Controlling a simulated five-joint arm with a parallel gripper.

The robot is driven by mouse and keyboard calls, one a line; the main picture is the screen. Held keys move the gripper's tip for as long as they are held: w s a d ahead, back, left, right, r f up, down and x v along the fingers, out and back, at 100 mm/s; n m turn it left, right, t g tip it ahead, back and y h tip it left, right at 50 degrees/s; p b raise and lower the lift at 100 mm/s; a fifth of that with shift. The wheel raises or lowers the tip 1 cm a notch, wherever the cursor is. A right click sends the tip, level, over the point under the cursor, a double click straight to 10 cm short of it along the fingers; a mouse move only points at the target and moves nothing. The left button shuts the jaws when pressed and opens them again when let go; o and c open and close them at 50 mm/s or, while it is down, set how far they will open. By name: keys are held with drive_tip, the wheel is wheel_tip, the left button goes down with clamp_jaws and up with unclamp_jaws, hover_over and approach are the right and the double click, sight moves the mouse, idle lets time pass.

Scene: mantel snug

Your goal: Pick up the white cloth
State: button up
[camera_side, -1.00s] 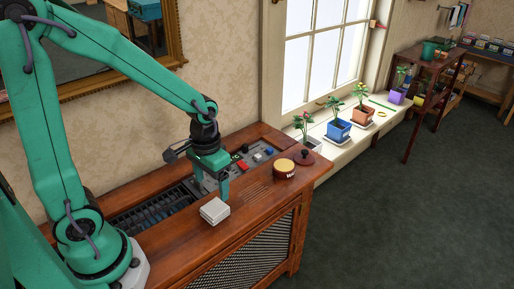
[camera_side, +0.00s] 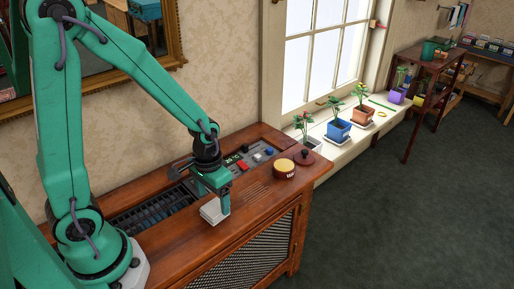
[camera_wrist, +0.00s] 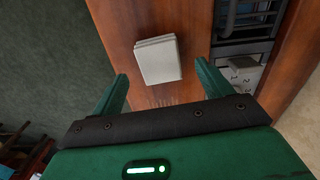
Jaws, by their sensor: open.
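The white cloth (camera_side: 212,213) is a folded, layered square lying on the wooden cabinet top (camera_side: 190,243). In the wrist view the cloth (camera_wrist: 158,60) lies just beyond my fingertips, between their lines and a little tilted. My gripper (camera_wrist: 162,84) is open and empty, with one green finger on each side. In the side view my gripper (camera_side: 222,208) hangs low at the cloth, and one finger hides the cloth's right part. I cannot tell whether the finger touches it.
A slatted grille (camera_side: 150,208) is at the left. Potted plants (camera_side: 339,127) line the windowsill.

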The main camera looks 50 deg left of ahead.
sight(215, 211)
drive_tip(key=shift+f, duration=1.45)
drive_tip(key=c, duration=1.1)
